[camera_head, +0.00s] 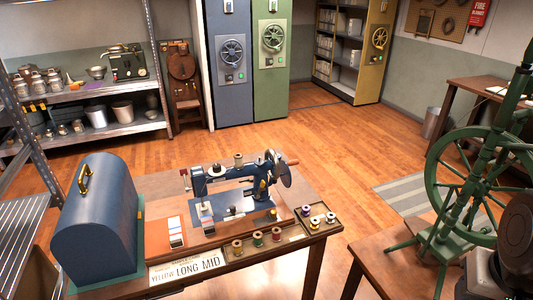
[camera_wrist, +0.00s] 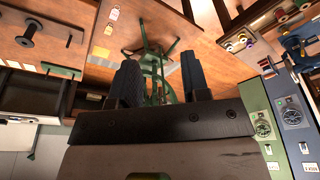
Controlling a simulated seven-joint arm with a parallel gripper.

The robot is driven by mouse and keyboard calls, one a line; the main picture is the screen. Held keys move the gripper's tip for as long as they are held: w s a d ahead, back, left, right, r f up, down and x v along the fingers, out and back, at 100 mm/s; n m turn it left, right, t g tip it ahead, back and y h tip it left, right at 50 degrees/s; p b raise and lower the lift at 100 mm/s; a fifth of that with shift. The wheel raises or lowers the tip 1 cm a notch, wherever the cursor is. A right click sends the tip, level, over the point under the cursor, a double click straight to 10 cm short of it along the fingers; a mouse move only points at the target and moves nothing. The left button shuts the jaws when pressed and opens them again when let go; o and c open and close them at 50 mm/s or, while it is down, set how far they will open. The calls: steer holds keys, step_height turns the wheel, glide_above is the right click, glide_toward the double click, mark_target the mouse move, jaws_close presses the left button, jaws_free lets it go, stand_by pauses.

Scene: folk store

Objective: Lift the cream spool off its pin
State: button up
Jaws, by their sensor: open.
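A small pale spool (camera_head: 239,160) stands upright on top of the dark blue sewing machine (camera_head: 230,179); it looks cream or tan, and its pin is hidden. Several other spools stand in a wooden tray (camera_head: 294,233) at the table's front right, among them a whitish one (camera_head: 314,223), a purple one (camera_head: 305,210) and a red one (camera_head: 276,234). My gripper (camera_wrist: 161,80) shows only in the wrist view. Its two dark fingers are wide apart with nothing held between them. The cream spool cannot be made out for certain in the wrist view.
A blue domed case (camera_head: 95,225) stands at the table's left. A card (camera_head: 187,268) reading "YELLOW LONG MID" lies at the front edge. A green spinning wheel (camera_head: 470,185) stands at the right. Open wooden floor (camera_head: 290,130) lies behind the table.

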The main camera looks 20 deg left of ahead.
stand_by(0.3)
steer(key=shift+o, duration=1.5)
steer(key=shift+w+a+r, duration=0.15)
steer(key=shift+w+r, duration=0.05)
steer(key=shift+w, duration=0.2)
steer(key=w+a+r+n+g, duration=0.1)
steer(key=w+a+r+n, duration=0.15)
steer(key=w+a, duration=1.1)
steer(key=w+a+r+n, duration=0.2)
steer(key=w+a+r, duration=0.2)
steer(key=w+a, duration=0.9)
steer(key=w+a+f+n, duration=0.1)
steer(key=w+a+f, duration=0.2)
steer(key=a, duration=0.9)
steer(key=w+a+f+n+g, duration=0.1)
steer(key=w+a+f, duration=0.3)
steer(key=a, duration=0.9)
steer(key=w+a+f+n, duration=0.2)
steer(key=w+a+f, duration=0.2)
steer(key=a, duration=0.8)
steer(key=shift+w+a+f+g, duration=0.25)
steer(key=shift+w+a+g, duration=0.1)
steer(key=shift+w, duration=0.6)
